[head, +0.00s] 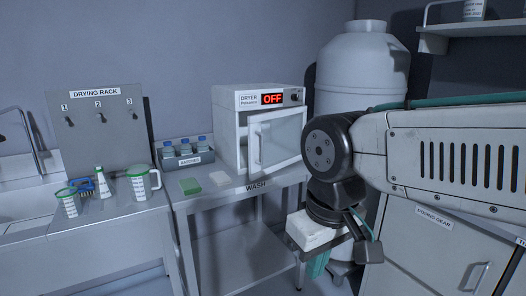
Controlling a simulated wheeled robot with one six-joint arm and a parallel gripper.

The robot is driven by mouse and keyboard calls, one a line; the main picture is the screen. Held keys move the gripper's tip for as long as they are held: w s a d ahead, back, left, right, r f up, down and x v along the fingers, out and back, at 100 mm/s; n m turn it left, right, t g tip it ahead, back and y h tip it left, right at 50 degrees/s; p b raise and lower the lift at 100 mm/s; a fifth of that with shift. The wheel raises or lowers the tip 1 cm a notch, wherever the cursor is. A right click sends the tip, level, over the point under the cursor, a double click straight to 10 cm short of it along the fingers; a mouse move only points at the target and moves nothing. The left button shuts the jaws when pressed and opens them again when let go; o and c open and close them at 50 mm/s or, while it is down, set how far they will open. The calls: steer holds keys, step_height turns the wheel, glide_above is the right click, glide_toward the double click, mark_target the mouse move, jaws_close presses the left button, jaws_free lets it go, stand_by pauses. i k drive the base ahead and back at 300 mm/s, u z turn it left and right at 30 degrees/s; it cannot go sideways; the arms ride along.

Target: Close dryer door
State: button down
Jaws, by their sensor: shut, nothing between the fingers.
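The dryer (226,128) is a white box on the steel table right of centre, with a red OFF display on its top panel. Its door (278,139) has a glass window and a handle (258,147) near its left edge. The door looks slightly ajar, its left edge standing a little out from the body, though the gap is hard to judge. My gripper (318,265) points down in front of the table's right end, below and to the right of the dryer. Its fingers are shut and empty, partly hidden by my wrist, and apart from the door.
Measuring jugs (144,182) stand left by the drying rack (98,118). A large white tank (358,65) and a cabinet (425,250) stand right.

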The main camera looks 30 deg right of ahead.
mark_target(255, 137)
steer(key=u, duration=0.5)
steer(key=i, duration=1.7)
steer(key=z, duration=0.65)
